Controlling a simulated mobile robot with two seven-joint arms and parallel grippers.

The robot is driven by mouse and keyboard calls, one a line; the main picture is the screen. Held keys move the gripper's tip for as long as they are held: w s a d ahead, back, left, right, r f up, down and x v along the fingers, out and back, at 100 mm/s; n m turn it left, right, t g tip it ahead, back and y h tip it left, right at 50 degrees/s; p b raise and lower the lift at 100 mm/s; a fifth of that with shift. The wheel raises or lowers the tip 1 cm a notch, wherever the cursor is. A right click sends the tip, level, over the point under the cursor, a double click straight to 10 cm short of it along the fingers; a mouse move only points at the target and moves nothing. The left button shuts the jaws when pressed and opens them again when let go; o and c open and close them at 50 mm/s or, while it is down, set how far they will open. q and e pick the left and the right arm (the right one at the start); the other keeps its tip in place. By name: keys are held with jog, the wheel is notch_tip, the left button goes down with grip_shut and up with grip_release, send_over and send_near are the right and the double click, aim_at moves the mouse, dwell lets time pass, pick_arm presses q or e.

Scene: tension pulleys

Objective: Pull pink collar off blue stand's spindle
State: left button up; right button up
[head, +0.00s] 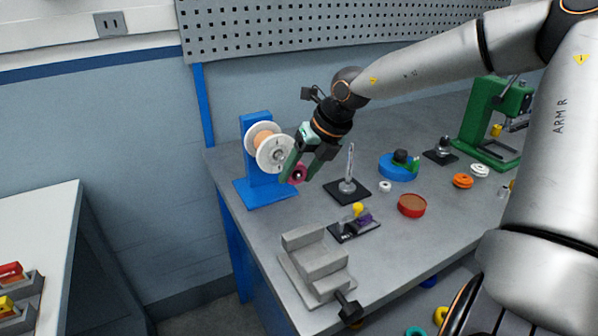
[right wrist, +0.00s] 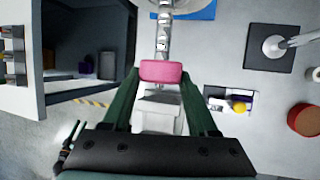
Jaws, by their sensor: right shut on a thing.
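The blue stand (head: 262,193) is at the back left of the bench, with a white-flanged spool (head: 268,158) on its upright. My right gripper (head: 298,172) is in front of the spool, shut on the pink collar (head: 297,174). In the right wrist view the collar (right wrist: 162,72) sits between the green fingers, in line with the metal spindle (right wrist: 163,35). The spindle runs up to the collar's edge; I cannot tell whether its tip is still inside. My left gripper is not in view.
A grey stepped block (head: 315,262) stands near the front edge. A black plate with an upright metal pin (head: 348,186) is right of the collar. A small plate with yellow and purple parts (head: 355,224), a red-brown disc (head: 412,205) and a blue disc (head: 396,170) lie further right.

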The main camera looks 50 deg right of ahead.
dwell(0.5)
jog(key=shift+s+a+b, duration=0.1)
jog(key=shift+s+b, duration=0.25)
jog(key=shift+b, duration=0.05)
jog(key=shift+s+a+b, duration=0.25)
jog(key=shift+s, duration=0.45)
jog(key=shift+s+a+b, duration=0.2)
jog(key=shift+s+b, duration=0.05)
jog(key=shift+s, duration=0.4)
jog(key=shift+s, duration=0.15)
jog(key=shift+s+a+b, duration=0.2)
jog(key=shift+s+b, duration=0.1)
jog(key=shift+s, duration=0.25)
jog(key=shift+s+a+b, duration=0.2)
jog(key=shift+s+b, duration=0.15)
jog(key=shift+s, duration=0.25)
jog(key=shift+s+a+b, duration=0.2)
jog(key=shift+s, duration=0.45)
jog(key=shift+s+a+b, duration=0.15)
jog(key=shift+s+a, duration=0.05)
jog(key=shift+s, duration=0.45)
